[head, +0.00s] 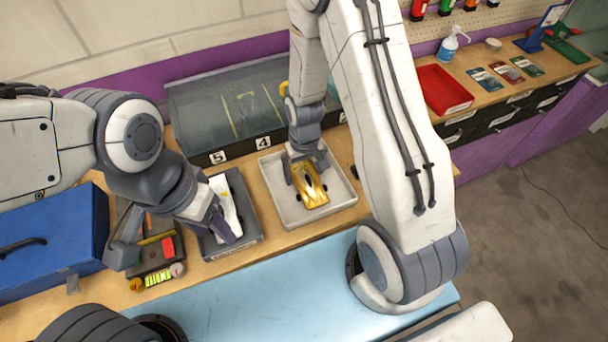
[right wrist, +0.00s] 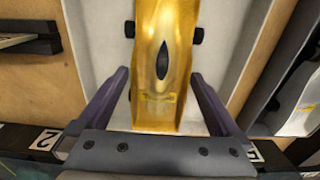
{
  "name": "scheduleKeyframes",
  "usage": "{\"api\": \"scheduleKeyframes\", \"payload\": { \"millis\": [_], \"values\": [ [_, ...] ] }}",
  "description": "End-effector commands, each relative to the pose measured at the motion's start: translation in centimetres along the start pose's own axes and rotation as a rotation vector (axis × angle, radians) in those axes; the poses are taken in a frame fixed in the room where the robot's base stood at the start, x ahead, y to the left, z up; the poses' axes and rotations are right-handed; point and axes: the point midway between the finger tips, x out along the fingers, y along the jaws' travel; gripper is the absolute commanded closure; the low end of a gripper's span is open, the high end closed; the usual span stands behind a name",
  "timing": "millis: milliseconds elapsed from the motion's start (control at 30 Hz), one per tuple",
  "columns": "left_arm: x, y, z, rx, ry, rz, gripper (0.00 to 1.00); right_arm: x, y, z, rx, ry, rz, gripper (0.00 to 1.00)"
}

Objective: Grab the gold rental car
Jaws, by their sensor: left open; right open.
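The gold car (head: 310,187) sits in a pale grey tray (head: 275,205) on the wooden bench. My right gripper (head: 306,175) reaches down over the end of the car nearer the back, with its fingers apart. In the right wrist view the gold car (right wrist: 164,60) lies between the two open fingers (right wrist: 158,95), with a gap on each side.
A numbered slot track box (head: 195,105) stands behind the trays. A blue toolbox (head: 60,235) and small tools are at the left. A light blue surface (head: 250,300) is in front.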

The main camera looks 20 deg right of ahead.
Motion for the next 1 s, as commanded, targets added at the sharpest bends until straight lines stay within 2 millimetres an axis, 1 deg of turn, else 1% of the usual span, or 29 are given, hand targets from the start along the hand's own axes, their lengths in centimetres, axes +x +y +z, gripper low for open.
{"api": "scheduleKeyframes", "payload": {
  "millis": [167, 200, 267, 300, 367, 400, 433, 667, 767, 867, 1000],
  "values": [
    [0.0, 0.0, 0.0, 0.0, 0.0, 0.0, 0.5, 0.1, 0.0, 0.0, 0.0, 0.001, 0.0, 0.0],
    [0.0, 0.0, 0.0, 0.0, 0.0, 0.0, 0.5, 0.1, 0.0, 0.0, 0.0, 0.001, 0.0, 0.04],
    [0.0, 0.0, 0.0, 0.0, 0.0, 0.0, 0.5, 0.1, 0.0, 0.0, 0.0, 0.001, 0.0, 0.27],
    [0.0, 0.0, 0.0, 0.0, 0.0, 0.0, 0.5, 0.0, 0.0, 0.0, 0.0, 0.001, 0.0, 0.42],
    [0.0, 0.0, 0.0, 0.0, 0.0, 0.0, 0.5, 0.0, 0.0, 0.0, 0.0, 0.001, 0.0, 0.65],
    [0.0, 0.0, 0.0, 0.0, 0.0, 0.0, 0.5, 0.0, 0.0, 0.0, 0.0, 0.001, 0.0, 0.8],
    [0.0, 0.0, 0.0, 0.0, 0.0, 0.0, 0.5, 0.0, 0.0, 0.0, 0.0, 0.001, 0.0, 0.82],
    [0.0, 0.0, 0.0, 0.0, 0.0, 0.0, 0.5, -0.1, 0.0, 0.0, 0.0, 0.001, 0.0, 0.82],
    [0.1, 0.0, 0.0, 0.0, 0.0, 0.0, 0.5, -0.4, 0.0, -0.1, 0.0, 0.003, 0.0, 0.82],
    [0.3, 0.0, 0.0, 0.0, 0.0, 0.0, 0.5, -1.3, 0.0, -0.1, 0.0, 0.005, 0.0, 0.82],
    [0.8, -0.1, 0.0, -0.001, 0.0, 0.0, 0.5, -3.3, 0.0, -0.2, 0.0, 0.007, 0.0, 0.82]
  ]
}}
